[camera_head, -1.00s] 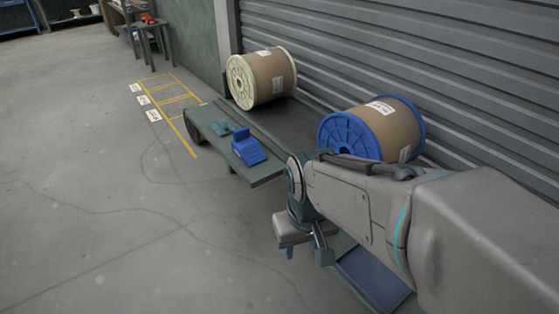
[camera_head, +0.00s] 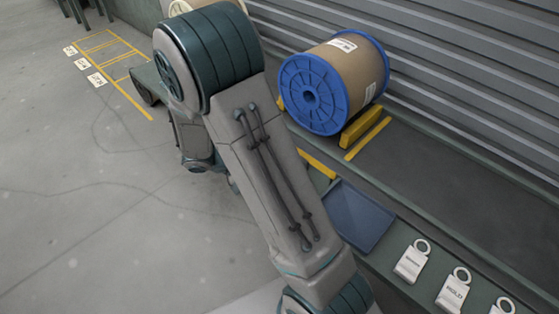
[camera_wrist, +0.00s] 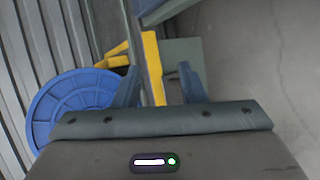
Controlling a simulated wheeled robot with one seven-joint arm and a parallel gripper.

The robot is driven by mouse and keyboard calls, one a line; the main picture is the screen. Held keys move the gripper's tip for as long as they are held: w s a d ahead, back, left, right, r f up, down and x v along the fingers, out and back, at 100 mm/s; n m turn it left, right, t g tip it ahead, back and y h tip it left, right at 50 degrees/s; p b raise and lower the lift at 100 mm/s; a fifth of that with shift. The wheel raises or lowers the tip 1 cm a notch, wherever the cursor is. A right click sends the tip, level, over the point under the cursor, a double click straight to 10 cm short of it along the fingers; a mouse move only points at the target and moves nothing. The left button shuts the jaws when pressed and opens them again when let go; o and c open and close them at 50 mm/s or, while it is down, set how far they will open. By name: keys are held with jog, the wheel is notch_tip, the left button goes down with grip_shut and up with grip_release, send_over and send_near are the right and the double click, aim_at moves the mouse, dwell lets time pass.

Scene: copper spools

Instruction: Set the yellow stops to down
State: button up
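In the head view, a yellow stop (camera_head: 359,127) stands raised against the right side of the blue-flanged spool (camera_head: 313,95). Part of another yellow piece (camera_head: 317,162) shows beside my arm; the arm hides the rest. In the wrist view, a long yellow bar (camera_wrist: 153,66) runs between the fingers of my gripper (camera_wrist: 159,88), with another yellow piece (camera_wrist: 118,51) to its left near the blue flange (camera_wrist: 75,105). The fingers are apart; I cannot tell whether either touches the bar. My gripper is hidden behind the arm in the head view.
A yellow strip (camera_head: 368,138) lies flat on the bench beside the raised stop. A blue tray (camera_head: 357,216) and several white tags (camera_head: 412,262) lie on the bench's front ledge. A cream spool (camera_head: 178,7) is mostly hidden behind my arm. Open floor lies at left.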

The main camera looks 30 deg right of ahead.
jog(key=w+a+f+n+t+h, duration=0.35)
jog(key=w+f+t, duration=0.45)
jog(key=f, duration=0.4)
jog(key=shift+g+h, duration=0.25)
jog(key=shift+g, duration=0.15)
jog(key=b+x, duration=0.1)
jog(key=x, duration=0.3)
jog(key=b+x, duration=0.1)
jog(key=x, duration=0.4)
jog(key=b+x, duration=0.1)
jog(key=x, duration=0.4)
jog(key=shift+w+f, duration=0.1)
jog(key=shift+w, duration=0.25)
grip_shut()
